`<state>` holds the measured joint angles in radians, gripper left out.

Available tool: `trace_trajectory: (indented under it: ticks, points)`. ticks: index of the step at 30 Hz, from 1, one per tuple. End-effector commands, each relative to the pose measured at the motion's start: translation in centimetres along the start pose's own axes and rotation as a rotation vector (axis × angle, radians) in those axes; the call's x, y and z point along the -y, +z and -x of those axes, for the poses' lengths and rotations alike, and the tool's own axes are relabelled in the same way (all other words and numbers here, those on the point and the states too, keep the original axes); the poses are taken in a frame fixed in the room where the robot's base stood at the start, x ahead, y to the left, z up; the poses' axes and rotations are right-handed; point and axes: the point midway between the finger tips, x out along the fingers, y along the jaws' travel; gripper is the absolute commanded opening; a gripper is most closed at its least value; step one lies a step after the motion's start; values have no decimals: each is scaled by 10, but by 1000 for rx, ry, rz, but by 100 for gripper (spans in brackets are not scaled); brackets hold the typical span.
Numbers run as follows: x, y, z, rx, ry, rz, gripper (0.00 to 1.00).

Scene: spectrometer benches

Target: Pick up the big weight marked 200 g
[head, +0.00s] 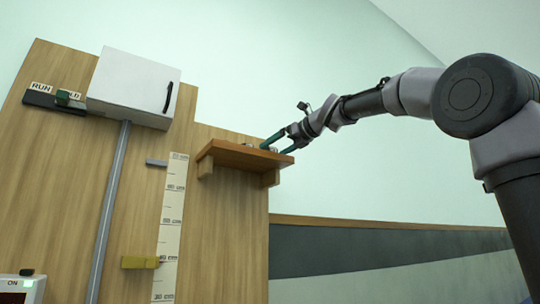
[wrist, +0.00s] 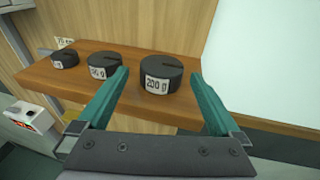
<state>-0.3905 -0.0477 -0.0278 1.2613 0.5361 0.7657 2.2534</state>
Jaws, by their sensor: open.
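The big weight marked 200 g (wrist: 161,69) is a dark slotted disc with a white label. It stands on a brown wooden shelf (wrist: 140,107), rightmost of three weights in the wrist view. My gripper (wrist: 163,80) has two green fingers, open and apart, with empty space between them. In the wrist view the 200 g weight shows between the fingertips; I cannot tell how far the fingers reach around it. In the head view my gripper (head: 277,143) is at the right end of the shelf (head: 240,156), and the weights there are too small to make out.
Two smaller dark weights stand to the left, a middle one (wrist: 104,66) close to the left finger and a small one (wrist: 64,59). A white box (head: 134,88), a ruler strip (head: 170,225) and a yellow block (head: 140,262) are on the wooden board, left of the shelf.

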Motion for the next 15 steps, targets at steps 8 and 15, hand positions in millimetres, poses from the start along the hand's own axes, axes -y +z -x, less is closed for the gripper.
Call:
trace_trajectory:
  ticks: [8,15]
  points:
    - [3,-2,-38,-1,1,0,100]
    - [3,-2,-40,-1,-1,0,100]
